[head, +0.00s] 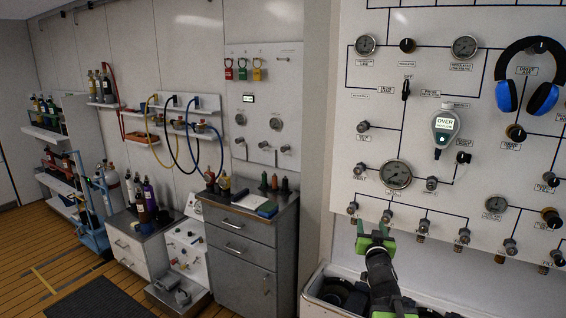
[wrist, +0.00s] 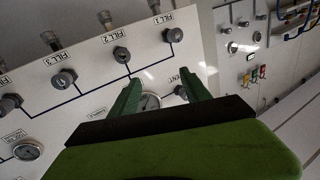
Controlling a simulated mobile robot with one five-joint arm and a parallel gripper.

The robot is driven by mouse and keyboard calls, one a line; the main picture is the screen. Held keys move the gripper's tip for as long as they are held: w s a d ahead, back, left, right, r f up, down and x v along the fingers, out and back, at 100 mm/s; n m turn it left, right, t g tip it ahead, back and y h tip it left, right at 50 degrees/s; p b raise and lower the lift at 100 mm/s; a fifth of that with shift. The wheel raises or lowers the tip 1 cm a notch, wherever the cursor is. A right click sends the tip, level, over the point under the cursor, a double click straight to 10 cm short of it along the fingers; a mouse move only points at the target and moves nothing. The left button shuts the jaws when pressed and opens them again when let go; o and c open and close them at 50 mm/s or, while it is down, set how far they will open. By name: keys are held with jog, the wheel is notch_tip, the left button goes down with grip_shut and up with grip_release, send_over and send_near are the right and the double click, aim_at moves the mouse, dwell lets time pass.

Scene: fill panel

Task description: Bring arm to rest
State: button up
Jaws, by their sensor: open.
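My gripper (head: 375,239) is green and stands in front of the lower left part of the white fill panel (head: 464,92) in the head view. Its jaws are open with nothing between them. My dark arm rises from the lower right of the picture. In the wrist view, my gripper (wrist: 160,92) shows two green fingers apart, with a gauge (wrist: 150,103) behind them. The panel fills the left of that view, tilted, with several knobs and fill labels.
Blue headphones (head: 543,92) hang at the panel's upper right. An analyser reading "OVER" (head: 445,124) is on the panel. A light case (head: 313,293) with dark items lies below my gripper. A grey cabinet (head: 240,256) stands left. Wooden floor (head: 35,262) is open at far left.

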jog(key=s+a+f+g+y, duration=0.1)
jog(key=s+a+f+g, duration=0.2)
jog(key=a+f+g, duration=0.35)
jog(key=s+a+f+g+y, duration=0.1)
jog(key=s+a+f+g, duration=0.25)
jog(key=a+f, duration=0.5)
jog(key=s+a+f+n+g+y, duration=0.1)
jog(key=s+f+g, duration=0.2)
jog(key=s, duration=0.5)
jog(key=s+a+f+n+g+y, duration=0.1)
jog(key=s+f+g, duration=0.3)
jog(key=s, duration=0.4)
jog(key=shift+f+n+g+p, duration=0.25)
jog(key=shift+n+g+p, duration=0.1)
jog(key=shift+n, duration=0.35)
jog(key=shift+c, duration=0.4)
